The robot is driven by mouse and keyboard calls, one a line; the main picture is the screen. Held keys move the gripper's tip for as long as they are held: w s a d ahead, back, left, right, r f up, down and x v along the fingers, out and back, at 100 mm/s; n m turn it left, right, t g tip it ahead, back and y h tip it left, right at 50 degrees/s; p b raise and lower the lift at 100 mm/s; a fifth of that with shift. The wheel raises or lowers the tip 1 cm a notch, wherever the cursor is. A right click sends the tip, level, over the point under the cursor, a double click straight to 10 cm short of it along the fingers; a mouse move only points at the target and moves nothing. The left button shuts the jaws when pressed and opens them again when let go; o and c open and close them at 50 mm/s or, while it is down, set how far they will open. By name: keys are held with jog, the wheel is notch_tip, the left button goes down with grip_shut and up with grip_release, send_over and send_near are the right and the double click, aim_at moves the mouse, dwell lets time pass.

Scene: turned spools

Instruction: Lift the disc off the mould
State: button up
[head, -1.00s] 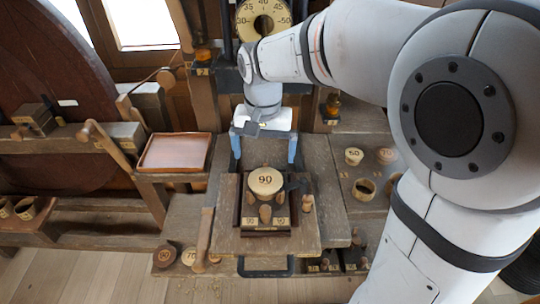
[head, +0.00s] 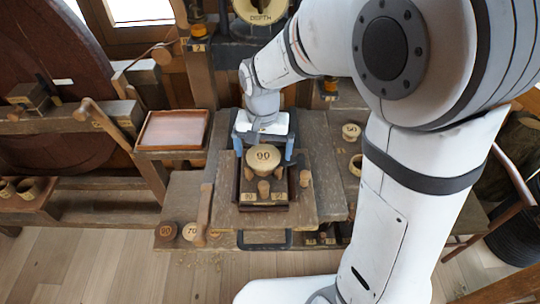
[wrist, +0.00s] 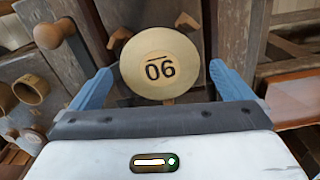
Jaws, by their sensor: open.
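A pale wooden disc marked 90 (head: 264,158) sits on top of the mould (head: 265,196), a dark wooden block with small pegs and number plates at its front. The disc also shows in the wrist view (wrist: 161,68), face on and upside down. My gripper (head: 263,155) is open, with its blue fingers on either side of the disc and wider apart than it. In the wrist view my gripper (wrist: 162,85) shows a gap between each finger and the disc. Whether the fingertips are level with the disc's rim I cannot tell.
A shallow reddish tray (head: 174,130) stands left of the bench. Another disc marked 50 (head: 351,132) stands at the right. A wooden knob (wrist: 48,35) shows in the wrist view.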

jog(key=shift+f, duration=0.25)
jog(key=shift+c, duration=0.3)
jog(key=c, duration=0.8)
jog(key=shift+c, duration=0.2)
